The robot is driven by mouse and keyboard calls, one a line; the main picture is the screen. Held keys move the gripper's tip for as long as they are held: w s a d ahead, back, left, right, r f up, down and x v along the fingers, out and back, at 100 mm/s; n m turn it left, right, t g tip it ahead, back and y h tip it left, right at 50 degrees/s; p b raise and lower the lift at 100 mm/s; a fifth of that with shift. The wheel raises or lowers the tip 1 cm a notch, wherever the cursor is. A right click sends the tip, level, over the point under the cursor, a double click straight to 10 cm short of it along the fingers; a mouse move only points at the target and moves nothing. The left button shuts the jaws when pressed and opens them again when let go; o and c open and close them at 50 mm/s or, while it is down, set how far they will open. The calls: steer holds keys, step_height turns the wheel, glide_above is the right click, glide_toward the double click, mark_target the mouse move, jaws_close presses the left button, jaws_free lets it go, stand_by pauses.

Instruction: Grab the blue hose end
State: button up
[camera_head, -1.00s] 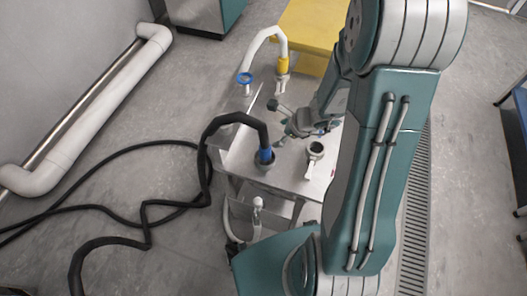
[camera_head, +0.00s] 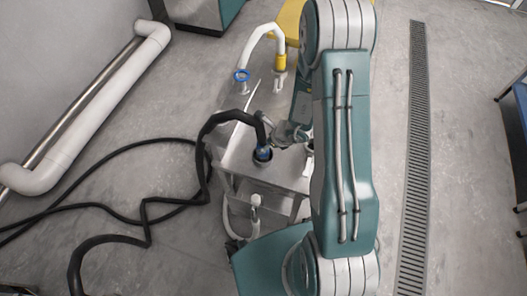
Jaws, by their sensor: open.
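The blue hose end (camera_head: 263,154) is the collar at the tip of a thick black hose (camera_head: 226,117). It stands in a dark round fitting on the near part of the metal table (camera_head: 238,158). My gripper (camera_head: 272,133) is at the right of the hose end, close to it and at about the height where the black hose bends down. Its fingers are open and small in the view. They partly overlap the hose, and I cannot tell whether they touch it. My arm hides the right part of the table.
A white pipe (camera_head: 257,37) with a yellow collar (camera_head: 279,62) and a blue valve wheel (camera_head: 241,76) stand at the table's far side. The black hose loops over the floor at left. A floor grate (camera_head: 413,160) runs at right. A white wall pipe (camera_head: 95,105) lies at left.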

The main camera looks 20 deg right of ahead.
steer(key=shift+x, duration=1)
steer(key=shift+a+r, duration=0.1)
steer(key=shift+a, duration=0.1)
steer(key=shift+c, duration=0.3)
steer(key=shift+d, duration=0.2)
jaws_close()
